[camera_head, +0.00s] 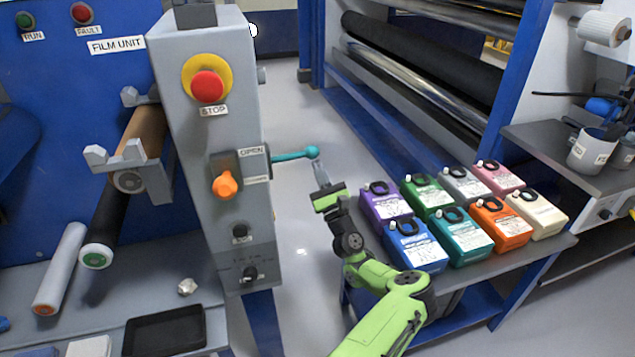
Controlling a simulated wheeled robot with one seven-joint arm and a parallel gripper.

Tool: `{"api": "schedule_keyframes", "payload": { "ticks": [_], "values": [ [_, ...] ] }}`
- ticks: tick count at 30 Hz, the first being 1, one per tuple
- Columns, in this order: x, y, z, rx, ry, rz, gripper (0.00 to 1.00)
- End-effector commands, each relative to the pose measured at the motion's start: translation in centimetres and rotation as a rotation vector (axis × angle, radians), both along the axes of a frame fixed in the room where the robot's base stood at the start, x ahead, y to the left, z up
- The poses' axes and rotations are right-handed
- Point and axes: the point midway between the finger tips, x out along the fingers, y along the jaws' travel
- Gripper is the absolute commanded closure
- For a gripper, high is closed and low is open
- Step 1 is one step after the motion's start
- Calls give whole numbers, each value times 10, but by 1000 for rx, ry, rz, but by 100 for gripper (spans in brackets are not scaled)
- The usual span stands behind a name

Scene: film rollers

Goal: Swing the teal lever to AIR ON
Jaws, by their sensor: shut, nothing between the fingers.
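The teal lever (290,157) sticks out to the right from the side of the grey control column (205,130). It lies nearly level and ends in a round teal knob (312,152). My gripper (317,163) is shut and empty. Its grey fingertips are right at the knob, just below it in the picture; I cannot tell whether they touch. Small labels (251,152) sit beside the lever's base on the column, too small to read surely. I see no readable AIR ON mark.
The column's front carries a red stop button (207,87) and an orange knob (225,185). Several coloured jugs (457,235) stand on a bench to the right, close to my arm. Large film rollers (430,80) are behind. Floor between column and bench is clear.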

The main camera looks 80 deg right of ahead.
Motion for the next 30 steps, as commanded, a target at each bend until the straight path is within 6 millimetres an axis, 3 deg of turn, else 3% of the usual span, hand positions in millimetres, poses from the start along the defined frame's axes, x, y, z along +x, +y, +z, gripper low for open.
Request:
{"api": "schedule_keyframes", "payload": {
  "ticks": [3, 12, 30],
  "values": [
    [-2, -1, 17, -55, 94, -2, 100],
    [-4, -2, 43, -156, 267, -1, 100],
    [-1, -1, 58, -219, 365, 0, 100]
  ]
}}
